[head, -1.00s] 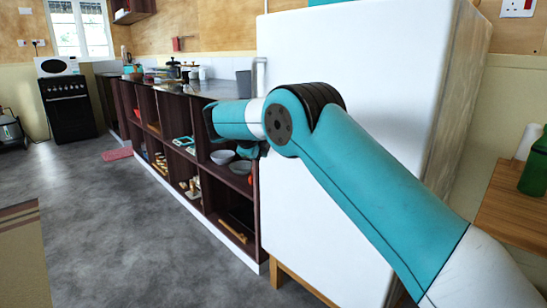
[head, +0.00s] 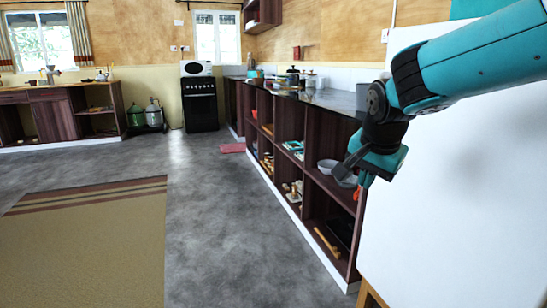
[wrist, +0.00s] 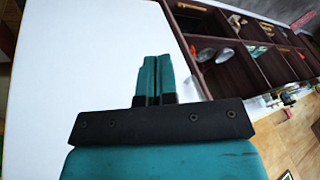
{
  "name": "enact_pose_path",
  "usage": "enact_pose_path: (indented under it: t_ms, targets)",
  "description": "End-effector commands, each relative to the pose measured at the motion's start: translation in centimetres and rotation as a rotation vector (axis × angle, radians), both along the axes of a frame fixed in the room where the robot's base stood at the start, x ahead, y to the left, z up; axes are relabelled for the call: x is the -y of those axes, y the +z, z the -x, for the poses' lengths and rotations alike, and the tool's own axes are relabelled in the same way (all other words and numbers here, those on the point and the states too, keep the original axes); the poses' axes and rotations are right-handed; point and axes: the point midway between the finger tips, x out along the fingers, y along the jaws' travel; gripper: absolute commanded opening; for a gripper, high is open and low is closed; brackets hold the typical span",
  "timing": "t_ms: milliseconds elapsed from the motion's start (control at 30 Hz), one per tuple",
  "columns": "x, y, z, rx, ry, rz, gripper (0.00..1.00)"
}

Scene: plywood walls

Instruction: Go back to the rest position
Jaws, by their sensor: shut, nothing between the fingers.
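My gripper (head: 352,177) hangs in front of the open shelves at the right of the head view, beside the white cabinet's edge. In the wrist view its two teal fingers (wrist: 151,80) are pressed together with nothing between them. My teal arm reaches in from the upper right of the head view and bends down at the wrist.
A tall white cabinet (head: 450,200) stands close on the right. Dark open shelves (head: 290,150) with bowls and other items run along the right under a counter. A black stove (head: 200,105) stands at the back. The grey floor (head: 215,230) and striped rug (head: 85,240) are clear.

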Motion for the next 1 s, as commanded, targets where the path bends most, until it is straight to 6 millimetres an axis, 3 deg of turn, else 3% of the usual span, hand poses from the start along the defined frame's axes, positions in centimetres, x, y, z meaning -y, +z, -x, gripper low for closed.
enact_pose_path:
  t_ms: [33,200,500,867,1000]
  targets:
    - [-0.6,0.1,4.1,-0.041,0.19,0.008,0.0]
    - [-2.7,-1.0,15.3,-0.121,0.738,0.004,0.0]
    - [-4.5,-3.0,29.9,-0.11,1.374,-0.06,0.0]
    - [-4.6,7.6,29.7,-0.11,1.383,-0.061,0.0]
    - [-4.6,12.9,29.7,-0.109,1.382,-0.061,0.0]
